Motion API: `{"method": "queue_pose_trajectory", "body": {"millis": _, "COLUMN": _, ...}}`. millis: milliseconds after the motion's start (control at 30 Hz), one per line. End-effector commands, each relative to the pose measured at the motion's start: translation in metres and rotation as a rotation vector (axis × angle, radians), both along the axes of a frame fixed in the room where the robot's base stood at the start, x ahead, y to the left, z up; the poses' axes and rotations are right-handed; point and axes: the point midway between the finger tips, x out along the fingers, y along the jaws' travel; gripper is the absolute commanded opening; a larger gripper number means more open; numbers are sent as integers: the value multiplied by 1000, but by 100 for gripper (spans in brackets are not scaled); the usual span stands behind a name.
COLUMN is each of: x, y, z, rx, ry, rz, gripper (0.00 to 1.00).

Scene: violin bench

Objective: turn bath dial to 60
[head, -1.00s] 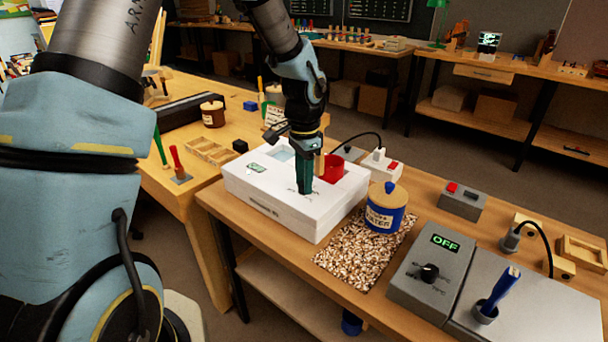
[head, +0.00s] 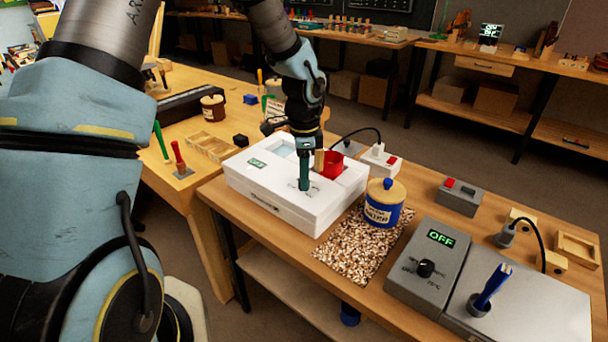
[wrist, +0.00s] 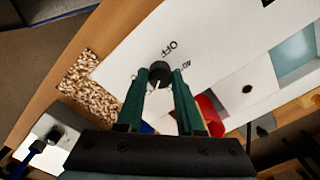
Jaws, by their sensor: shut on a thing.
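The white bath (head: 262,198) stands on the near bench, with a small green display (head: 257,163) on its top whose reading is too small to make out. Its black dial (wrist: 160,74) shows in the wrist view, next to printed marks including "OFF". My gripper (head: 304,187) points straight down at the bath's top. In the wrist view my gripper (wrist: 162,78) has its green fingers on both sides of the dial, shut on it. The fingers hide the dial in the head view.
A red cup (head: 332,165) sits in the bath's top right beside my fingers. A blue jar with a wooden lid (head: 383,204) stands on a speckled mat (head: 350,250) to the right. A grey unit (head: 430,270) showing "OFF" has its own black knob.

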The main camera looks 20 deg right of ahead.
Motion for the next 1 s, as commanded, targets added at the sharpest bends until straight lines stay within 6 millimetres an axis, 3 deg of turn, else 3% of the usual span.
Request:
{"method": "queue_pose_trajectory", "body": {"millis": 167, "x": 0, "y": 0, "z": 0, "rx": 1, "ry": 1, "rz": 1, "gripper": 0}}
{"method": "queue_pose_trajectory", "body": {"millis": 200, "x": 0, "y": 0, "z": 0, "rx": 1, "ry": 1, "rz": 1, "gripper": 37}}
{"method": "queue_pose_trajectory", "body": {"millis": 467, "x": 0, "y": 0, "z": 0, "rx": 0, "ry": 0, "rz": 1, "gripper": 66}}
{"method": "queue_pose_trajectory", "body": {"millis": 767, "x": 0, "y": 0, "z": 3, "rx": 0, "ry": -1, "rz": 2, "gripper": 66}}
{"method": "queue_pose_trajectory", "body": {"millis": 1000, "x": 2, "y": 0, "z": 37, "rx": -4, "ry": -5, "rz": 3, "gripper": 66}}
